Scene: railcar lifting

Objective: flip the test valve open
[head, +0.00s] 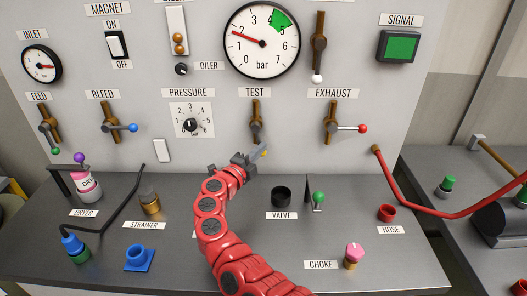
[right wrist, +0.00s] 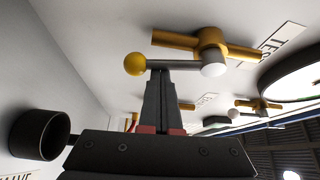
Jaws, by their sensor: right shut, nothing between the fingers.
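The test valve (head: 255,116) is a brass body on the grey panel under the TEST label. Its grey lever points down to a yellow knob (head: 263,153), partly hidden by my right gripper. In the right wrist view, the brass valve (right wrist: 208,42), the grey lever and the yellow ball (right wrist: 135,64) show clearly. My right gripper (head: 257,155) is at the lower end of the lever. Its fingers (right wrist: 158,74) are shut and empty, with their tips at the lever beside the yellow ball. I cannot tell whether they touch it. My left gripper is out of view.
The exhaust valve (head: 333,121), with a red knob, is to the right; the bleed valve (head: 113,122), with a blue knob, is to the left. A black cup (head: 281,196) and a green-knobbed part (head: 318,198) stand on the bench. A red hose (head: 430,213) hangs at right.

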